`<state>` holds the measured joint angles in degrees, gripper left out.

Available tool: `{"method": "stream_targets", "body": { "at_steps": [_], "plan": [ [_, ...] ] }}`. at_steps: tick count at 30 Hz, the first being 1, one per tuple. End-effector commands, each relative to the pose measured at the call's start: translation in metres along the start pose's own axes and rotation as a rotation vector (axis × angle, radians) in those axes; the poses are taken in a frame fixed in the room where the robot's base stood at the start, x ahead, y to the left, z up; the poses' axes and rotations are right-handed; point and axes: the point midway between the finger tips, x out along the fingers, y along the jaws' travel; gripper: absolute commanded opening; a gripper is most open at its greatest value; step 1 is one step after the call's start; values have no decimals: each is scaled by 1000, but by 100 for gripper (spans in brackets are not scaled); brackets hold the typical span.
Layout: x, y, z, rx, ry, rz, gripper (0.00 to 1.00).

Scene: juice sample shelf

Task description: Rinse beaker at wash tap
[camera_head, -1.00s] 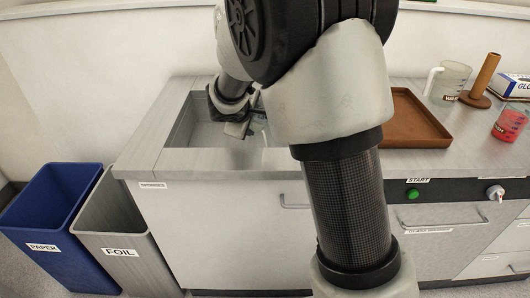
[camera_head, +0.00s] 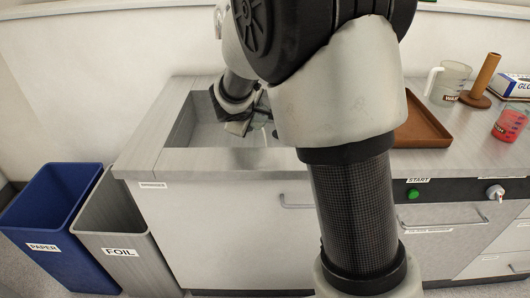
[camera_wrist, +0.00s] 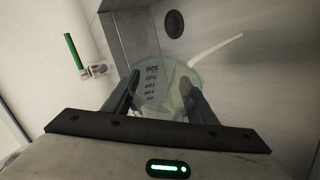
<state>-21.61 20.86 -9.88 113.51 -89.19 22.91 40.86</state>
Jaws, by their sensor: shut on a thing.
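My gripper (camera_wrist: 160,98) is shut on a clear beaker (camera_wrist: 151,84) with blue graduation marks, which sits between its two fingers in the wrist view. In the head view my gripper (camera_head: 238,124) is down in the sink (camera_head: 200,133) at the left of the counter; the beaker cannot be made out there. A dark round drain (camera_wrist: 174,24) shows beyond the beaker. A green bar with a metal fitting (camera_wrist: 97,71) is left of the beaker, and a thin pale rod or spout (camera_wrist: 217,48) reaches toward its rim from the right. No water stream can be made out.
A brown tray (camera_head: 424,125), a clear jug (camera_head: 449,80), a brown peg on a round base (camera_head: 483,80) and a cup of red liquid (camera_head: 509,124) stand on the counter at right. Blue PAPER bin (camera_head: 45,225) and grey FOIL bin (camera_head: 125,225) stand at lower left.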

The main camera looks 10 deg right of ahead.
Motion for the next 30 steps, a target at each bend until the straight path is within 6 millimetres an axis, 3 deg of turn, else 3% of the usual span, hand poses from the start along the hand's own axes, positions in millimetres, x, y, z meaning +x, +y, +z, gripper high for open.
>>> {"method": "stream_targets", "body": {
  "at_steps": [24,30],
  "plan": [
    [-2,3,-1,39,36,18,20],
    [13,-14,3,-78,-79,-31,20]
  ]
}}
